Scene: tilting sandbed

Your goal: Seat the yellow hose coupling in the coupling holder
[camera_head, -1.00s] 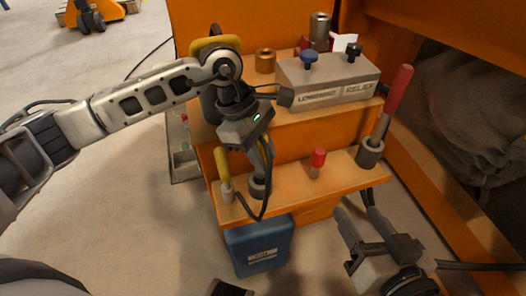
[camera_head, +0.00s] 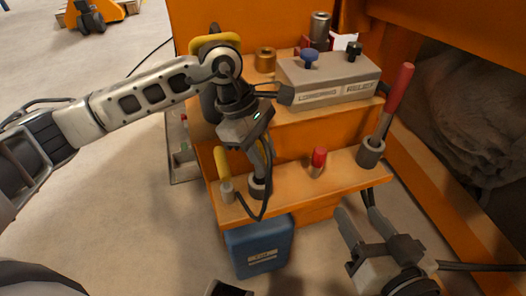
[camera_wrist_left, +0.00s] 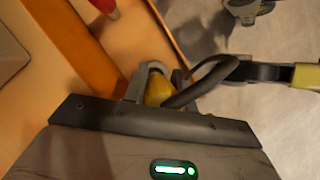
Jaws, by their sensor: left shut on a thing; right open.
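My left gripper (camera_head: 262,150) is above the lower orange shelf, shut on the yellow hose coupling. The coupling's yellow body (camera_wrist_left: 158,90) shows between the jaws in the left wrist view, with a grey ring at its far side. A dark hose (camera_wrist_left: 205,80) loops from it to the right. The cup on the shelf, which looks like the coupling holder (camera_head: 258,189), is right below the left gripper. I cannot tell whether the coupling is inside the cup or just above it. My right gripper (camera_head: 357,222) is open and empty, at the shelf's lower right.
A yellow-topped grey fitting (camera_head: 226,188) stands left of the cup. A red-capped knob (camera_head: 318,160) and a red-handled lever (camera_head: 397,100) stand to its right. A grey valve block (camera_head: 328,82) sits on the upper shelf. A blue box (camera_head: 258,250) hangs below.

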